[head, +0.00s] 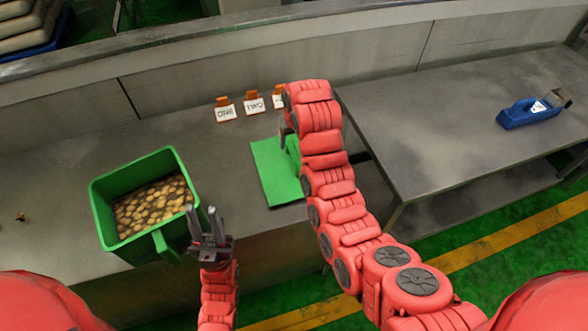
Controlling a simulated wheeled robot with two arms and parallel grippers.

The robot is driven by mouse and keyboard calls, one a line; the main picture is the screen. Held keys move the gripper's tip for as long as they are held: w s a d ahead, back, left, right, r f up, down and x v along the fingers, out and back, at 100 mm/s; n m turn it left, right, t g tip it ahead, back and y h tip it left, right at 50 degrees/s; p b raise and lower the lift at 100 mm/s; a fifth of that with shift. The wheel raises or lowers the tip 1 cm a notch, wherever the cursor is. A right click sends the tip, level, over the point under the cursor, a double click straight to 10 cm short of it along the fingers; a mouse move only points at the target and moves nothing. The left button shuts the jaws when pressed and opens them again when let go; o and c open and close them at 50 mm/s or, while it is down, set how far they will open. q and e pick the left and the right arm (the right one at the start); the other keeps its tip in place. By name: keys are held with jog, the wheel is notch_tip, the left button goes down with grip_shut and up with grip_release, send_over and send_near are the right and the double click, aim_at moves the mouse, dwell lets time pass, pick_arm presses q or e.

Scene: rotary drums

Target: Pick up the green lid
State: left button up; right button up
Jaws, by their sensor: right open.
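The green lid (272,173) is a flat green panel lying on the grey table. Its right side is partly hidden behind my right arm. My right gripper (285,137) is over the lid's far right part, mostly hidden by its own red wrist; only a dark finger shows, and it is open. I cannot tell whether it touches the lid. My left gripper (203,220) points up beside the near right corner of the green bin, with its two fingers apart and nothing between them.
The green bin (104,213) holds many brownish round pieces. Label cards (226,113) and (255,106) stand behind the lid. A blue tape dispenser (528,113) sits on the right table (450,130), which is mostly clear. A wall (270,70) runs behind.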

aim_at(294, 150)
jog(key=shift+w+f, duration=0.1)
jog(key=shift+f, duration=0.3)
jog(key=p+x, duration=0.3)
jog(key=x, duration=0.1)
jog(key=shift+d+p, duration=0.3)
jog(key=shift+d, duration=0.05)
jog(key=shift+a+f, duration=0.1)
jog(key=shift+f, duration=0.55)
jog(key=shift+c, duration=0.2)
grip_shut()
